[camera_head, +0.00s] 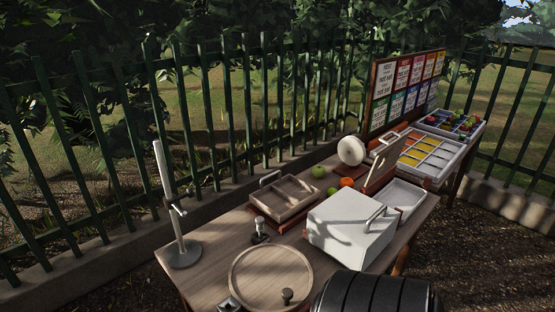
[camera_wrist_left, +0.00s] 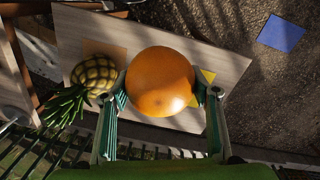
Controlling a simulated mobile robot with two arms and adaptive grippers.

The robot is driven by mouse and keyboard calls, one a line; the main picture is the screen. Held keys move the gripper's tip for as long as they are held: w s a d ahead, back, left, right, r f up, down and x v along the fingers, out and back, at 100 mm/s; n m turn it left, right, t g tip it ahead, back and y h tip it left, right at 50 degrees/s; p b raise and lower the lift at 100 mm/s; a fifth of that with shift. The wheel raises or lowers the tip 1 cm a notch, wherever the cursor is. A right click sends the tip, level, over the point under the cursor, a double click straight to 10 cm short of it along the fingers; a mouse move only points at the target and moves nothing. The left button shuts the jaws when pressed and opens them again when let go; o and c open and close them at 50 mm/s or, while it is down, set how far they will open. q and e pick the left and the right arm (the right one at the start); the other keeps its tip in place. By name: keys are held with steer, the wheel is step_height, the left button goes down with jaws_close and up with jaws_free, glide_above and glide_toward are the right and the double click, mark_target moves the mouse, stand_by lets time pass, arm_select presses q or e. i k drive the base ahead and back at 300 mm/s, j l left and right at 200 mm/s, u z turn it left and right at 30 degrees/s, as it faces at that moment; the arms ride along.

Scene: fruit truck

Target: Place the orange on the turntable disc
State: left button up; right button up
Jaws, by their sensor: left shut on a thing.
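My left gripper (camera_wrist_left: 161,92) shows in the left wrist view. Its two green-padded fingers are shut on an orange (camera_wrist_left: 160,72), one finger on each side. The orange is close to the camera and hides part of the surface beyond it. A round wooden disc with a raised rim (camera_head: 255,282), which looks like the turntable disc, lies on the near end of the table in the head view. A small orange fruit (camera_head: 347,182) lies farther along the table. My right gripper is in neither view.
The wooden table (camera_head: 200,262) carries a white lidded box (camera_head: 345,235), a wooden tray (camera_head: 285,198), a lamp-like stand (camera_head: 184,255) and green fruit (camera_head: 318,171). A pineapple (camera_wrist_left: 95,74) lies left of the held orange in the wrist view. A green fence (camera_head: 228,105) stands behind.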

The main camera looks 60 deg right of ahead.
mark_target(269, 268)
steer(key=k+l, duration=0.2)
steer(key=l, duration=0.2)
steer(key=k+l+z, duration=0.1)
steer(key=k+l, duration=0.15)
steer(key=l, duration=0.15)
steer(key=k+l, duration=0.2)
steer(key=l, duration=0.2)
steer(key=k+l, duration=0.2)
steer(key=l, duration=0.2)
steer(key=z, duration=0.05)
